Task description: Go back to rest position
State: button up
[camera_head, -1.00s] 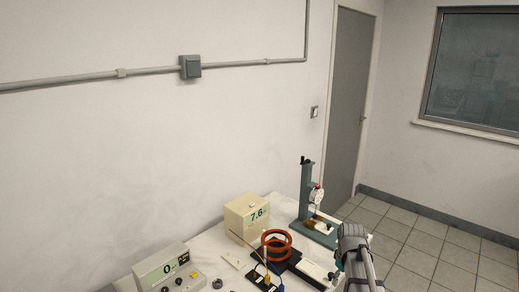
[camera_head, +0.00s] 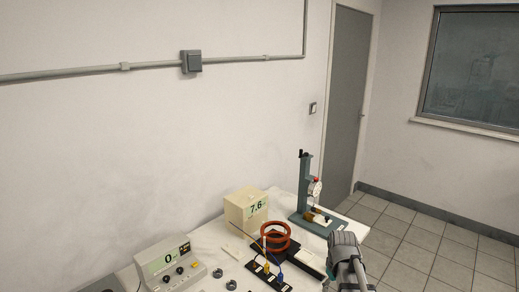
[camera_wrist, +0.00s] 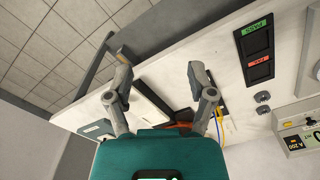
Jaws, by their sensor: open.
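My gripper (camera_wrist: 158,68) is open in the wrist view, its two grey fingers spread apart with nothing held between them. White bench top and a dark object with a pale face (camera_wrist: 152,103) show beyond and below the fingers. In the head view my grey wrist (camera_head: 343,245) is over the right front part of the bench, to the right of the red-brown coil (camera_head: 276,237). The fingertips are hard to make out there.
A dial gauge stand (camera_head: 305,185) is at the bench's far right end. A cream box reading 7.6 (camera_head: 240,212) and a meter reading 0 (camera_head: 157,262) stand left. A PASS/FAIL tray (camera_wrist: 256,45) and cables (camera_wrist: 220,122) also lie on the bench.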

jog(key=s+a+f+m+b, duration=0.3)
jog(key=s+a+f+b, duration=0.1)
jog(key=s+a+f, duration=0.1)
jog(key=shift+s+a+f+b, duration=0.2)
jog(key=shift+s+a+b, duration=0.2)
jog(key=shift+s+a, duration=0.65)
jog(key=shift+s+d, duration=0.15)
jog(key=shift+d, duration=0.1)
dwell(0.7)
jog(key=shift+c, duration=0.9)
